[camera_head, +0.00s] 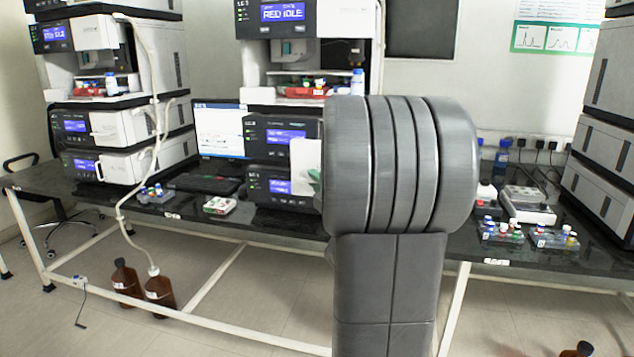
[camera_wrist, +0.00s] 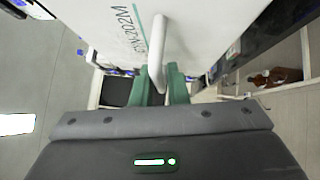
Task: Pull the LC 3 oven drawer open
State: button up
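The LC 3 stack (camera_head: 331,97) stands in the middle of the bench, with "LC 3" printed on its top unit. A white front panel (camera_head: 305,153) shows on its lower units, partly hidden behind my arm. In the head view only a bit of green finger shows beside the panel. How far the drawer stands out is hidden.
Vial racks (camera_head: 502,232) lie on the dark bench (camera_head: 270,222) at the right. Brown bottles (camera_head: 160,290) stand on the floor beneath. Open floor lies in front.

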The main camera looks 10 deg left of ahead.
grip_shut()
jog(key=shift+s, duration=0.1)
jog(key=s+b, duration=0.4)
jog(key=s, duration=0.3)
jog(key=shift+s+a+b, duration=0.15)
jog(key=shift+b, duration=0.15)
jog(key=shift+f, duration=0.1)
jog(key=shift+o, duration=0.9)
grip_release()
jog(key=shift+s, duration=0.1)
jog(key=p+v, duration=0.1)
jog(key=v, duration=1.3)
